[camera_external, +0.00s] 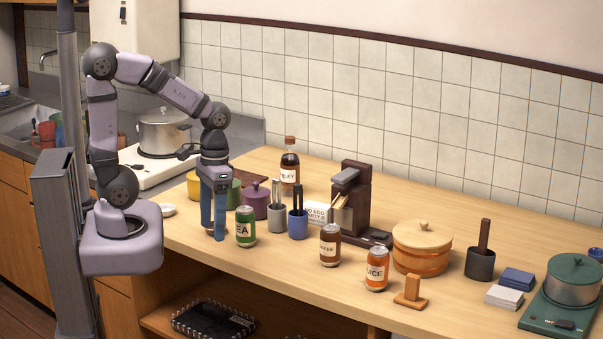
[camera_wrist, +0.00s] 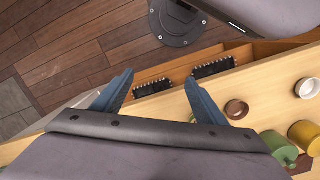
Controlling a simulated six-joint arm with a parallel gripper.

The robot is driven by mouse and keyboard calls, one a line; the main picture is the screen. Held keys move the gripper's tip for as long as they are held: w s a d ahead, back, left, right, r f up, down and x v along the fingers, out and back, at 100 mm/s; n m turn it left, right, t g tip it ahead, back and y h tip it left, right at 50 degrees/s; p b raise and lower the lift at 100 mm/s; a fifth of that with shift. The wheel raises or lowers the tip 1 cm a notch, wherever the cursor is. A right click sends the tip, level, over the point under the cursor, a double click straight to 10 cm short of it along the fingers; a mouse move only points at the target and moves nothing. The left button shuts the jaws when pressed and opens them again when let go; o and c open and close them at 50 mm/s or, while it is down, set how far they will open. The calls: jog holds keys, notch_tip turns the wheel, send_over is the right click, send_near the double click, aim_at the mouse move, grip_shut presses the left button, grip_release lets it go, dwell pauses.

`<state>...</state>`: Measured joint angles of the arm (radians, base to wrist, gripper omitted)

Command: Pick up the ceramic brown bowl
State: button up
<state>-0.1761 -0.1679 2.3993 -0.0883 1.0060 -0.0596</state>
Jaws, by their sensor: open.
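A small round brown bowl (camera_wrist: 236,109) sits on the wooden counter in the wrist view, just right of my right finger and apart from it. I cannot make the bowl out in the external view, where my arm covers part of the counter. My gripper (camera_wrist: 158,78) is open and empty, its blue fingers spread over the counter's front edge. In the external view my gripper (camera_external: 213,228) points down near the front edge, left of the green can (camera_external: 245,226).
A white dish (camera_external: 168,209) lies left of my gripper. Yellow (camera_wrist: 305,137) and green (camera_wrist: 278,148) pots stand near the bowl in the wrist view. A purple pot (camera_external: 255,201), utensil cups and cans stand right of my gripper. An open shelf lies below the counter edge.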

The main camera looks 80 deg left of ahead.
jog(key=s+a+n+t+h, duration=0.3)
jog(key=a+n+t, duration=0.3)
jog(key=a+n, duration=0.75)
jog(key=s+a+n+t+h, duration=0.3)
jog(key=a+n+t, duration=0.3)
jog(key=a+n, duration=0.8)
jog(key=m, duration=0.2)
send_near(224, 231)
jog(key=shift+s+a+r+n, duration=0.15)
jog(key=shift+s+a, duration=0.2)
jog(key=shift+a, duration=0.15)
jog(key=shift+s+a+r+n, duration=0.15)
jog(key=shift+s+a, duration=0.15)
jog(key=shift+a, duration=0.2)
jog(key=shift+f, duration=0.3)
jog(key=shift+d+r+p+x, duration=0.15)
jog(key=shift+p+x, duration=0.6)
jog(key=shift+x, duration=0.8)
jog(key=shift+d+r+p+x, duration=0.15)
jog(key=shift+p+x, duration=0.55)
jog(key=shift+x, duration=0.8)
jog(key=shift+w+d+f, duration=0.2)
jog(key=shift+w+f, duration=0.15)
jog(key=shift+w, duration=0.1)
